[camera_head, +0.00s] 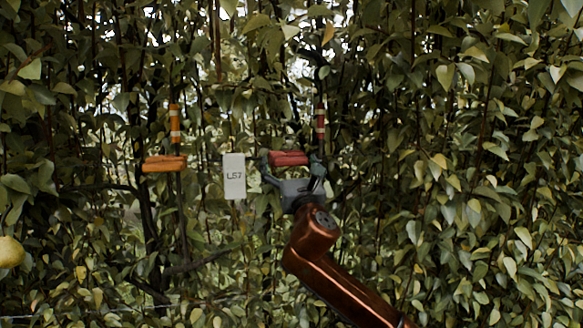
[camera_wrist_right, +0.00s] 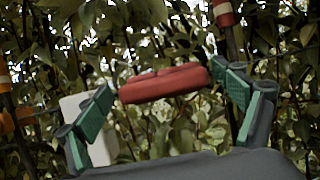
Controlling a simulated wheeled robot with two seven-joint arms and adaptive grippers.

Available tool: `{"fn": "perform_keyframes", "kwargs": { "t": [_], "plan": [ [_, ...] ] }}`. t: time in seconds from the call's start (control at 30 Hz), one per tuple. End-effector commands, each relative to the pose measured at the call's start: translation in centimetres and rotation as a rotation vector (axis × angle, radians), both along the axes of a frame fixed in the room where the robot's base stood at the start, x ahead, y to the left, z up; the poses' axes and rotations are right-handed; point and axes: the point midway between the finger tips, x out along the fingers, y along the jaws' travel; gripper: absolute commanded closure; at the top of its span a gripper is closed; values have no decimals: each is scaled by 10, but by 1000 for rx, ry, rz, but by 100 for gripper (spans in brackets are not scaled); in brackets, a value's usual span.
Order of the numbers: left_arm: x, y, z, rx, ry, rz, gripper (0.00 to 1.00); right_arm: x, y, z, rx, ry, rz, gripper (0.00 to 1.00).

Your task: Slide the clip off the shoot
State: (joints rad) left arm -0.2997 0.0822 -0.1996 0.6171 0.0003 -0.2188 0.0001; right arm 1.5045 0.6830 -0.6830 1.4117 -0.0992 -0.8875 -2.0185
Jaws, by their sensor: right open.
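A red clip (camera_head: 287,158) sits near the middle of the head view, beside a dark shoot with a red and white band (camera_head: 320,124). My right gripper (camera_head: 291,162) is open around the clip, one finger at each end. In the right wrist view, the red clip (camera_wrist_right: 163,84) lies crosswise between the green finger pads of my right gripper (camera_wrist_right: 167,88), with a small gap showing at its left end. Whether the right pad touches the clip is hard to tell. Its join with the shoot is partly hidden. My left gripper is out of view.
An orange clip (camera_head: 163,164) is on another shoot to the left, below an orange and white band (camera_head: 175,122). A white label marked LS7 (camera_head: 234,176) hangs close to the gripper's left finger. A pear (camera_head: 11,252) shows at the left edge. Dense leaves surround everything.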

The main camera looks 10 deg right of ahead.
Motion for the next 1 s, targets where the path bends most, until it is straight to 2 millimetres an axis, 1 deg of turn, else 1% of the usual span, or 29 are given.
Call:
{"fn": "perform_keyframes", "kwargs": {
  "t": [0.17,0.27,0.5,0.7,0.83,1.0],
  "plan": [
    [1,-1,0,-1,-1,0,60,-14,0,-6,-1,-1,2,12],
    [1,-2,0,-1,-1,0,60,-29,-1,-12,-2,-2,1,12],
    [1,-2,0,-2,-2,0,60,-72,-2,-30,-2,-1,2,12],
    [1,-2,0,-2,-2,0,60,-99,-2,-41,-1,-1,3,12],
    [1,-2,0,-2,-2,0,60,-108,-3,-45,-1,0,2,12],
    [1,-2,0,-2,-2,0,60,-110,-3,-46,0,0,1,12]
  ]
}}
